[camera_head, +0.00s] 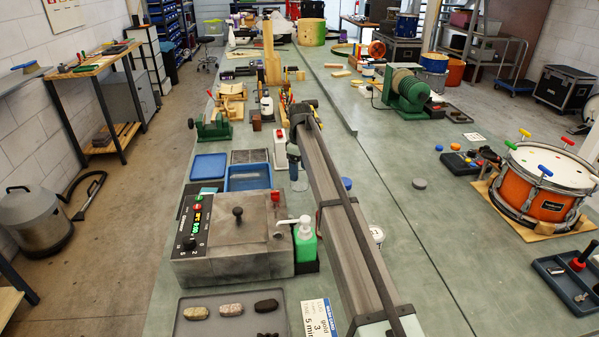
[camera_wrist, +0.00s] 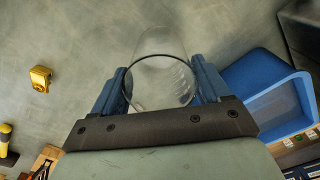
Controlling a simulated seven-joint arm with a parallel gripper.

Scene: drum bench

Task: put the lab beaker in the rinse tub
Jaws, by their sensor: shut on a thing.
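The lab beaker (camera_wrist: 160,75) is clear glass with pale markings. In the wrist view it sits between the two blue fingers of my gripper (camera_wrist: 162,88), which are shut on it near its dark-edged rim. In the head view my gripper (camera_head: 299,184) is small, beyond the soap bottle, and the beaker is hard to make out there. The rinse tub (camera_head: 247,188) is a blue open box to the left of my gripper. It also shows in the wrist view (camera_wrist: 240,75), right of the beaker and apart from it. I cannot tell how high the beaker is.
A grey machine with a digital display (camera_head: 232,265) and a green soap bottle (camera_head: 305,245) stand nearer. A flat blue tray (camera_head: 208,167) lies left of the tub. A white-topped device (camera_head: 281,148) stands close to my gripper.

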